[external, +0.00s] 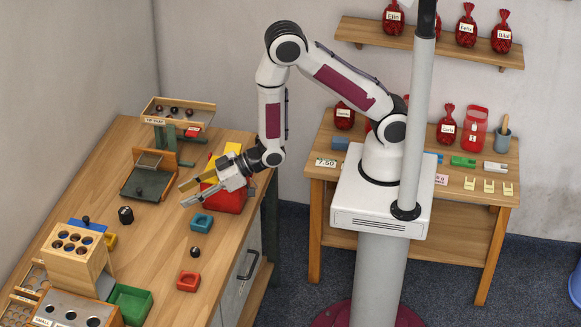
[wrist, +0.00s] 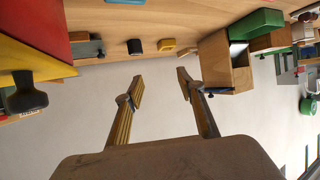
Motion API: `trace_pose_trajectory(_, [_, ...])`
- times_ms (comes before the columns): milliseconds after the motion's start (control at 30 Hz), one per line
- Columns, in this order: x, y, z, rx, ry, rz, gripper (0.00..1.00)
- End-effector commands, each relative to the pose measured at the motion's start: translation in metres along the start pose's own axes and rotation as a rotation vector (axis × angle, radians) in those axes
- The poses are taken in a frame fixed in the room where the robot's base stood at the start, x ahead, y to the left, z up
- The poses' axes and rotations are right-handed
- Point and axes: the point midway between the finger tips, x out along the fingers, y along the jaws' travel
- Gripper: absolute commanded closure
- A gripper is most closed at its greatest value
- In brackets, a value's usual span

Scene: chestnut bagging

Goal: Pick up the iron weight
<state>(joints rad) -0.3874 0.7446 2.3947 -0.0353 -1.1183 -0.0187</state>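A dark cylinder with a knob on top (external: 126,215), which looks like the iron weight, stands upright on the wooden bench in the external view. A smaller dark rounded piece (external: 195,252) lies nearer the front; I cannot tell exactly what it is. My gripper (external: 183,195) is open and empty, above the bench to the right of and behind the dark cylinder, apart from it. In the wrist view my gripper (wrist: 159,85) has its fingers spread with nothing between them. A black piece (wrist: 134,46) shows beyond them; I cannot tell if it is the weight.
A red and yellow block-like unit (external: 222,190) stands right beside my gripper. A blue block (external: 201,222), a red block (external: 188,281) and a green tray (external: 130,303) lie on the bench (external: 160,250). A holed wooden stand (external: 73,258) is at left. The bench around the cylinder is fairly clear.

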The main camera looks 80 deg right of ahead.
Motion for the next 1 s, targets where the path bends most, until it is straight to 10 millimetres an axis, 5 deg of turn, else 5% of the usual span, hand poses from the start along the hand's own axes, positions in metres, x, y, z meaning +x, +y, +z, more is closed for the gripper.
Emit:
trace_pose_trajectory(467, [0.013, -0.043, 0.062, -0.023, 0.105, -0.071, 0.62])
trace_pose_trajectory(1000, [-0.004, -0.08, 0.123, -0.034, 0.223, -0.141, 0.62])
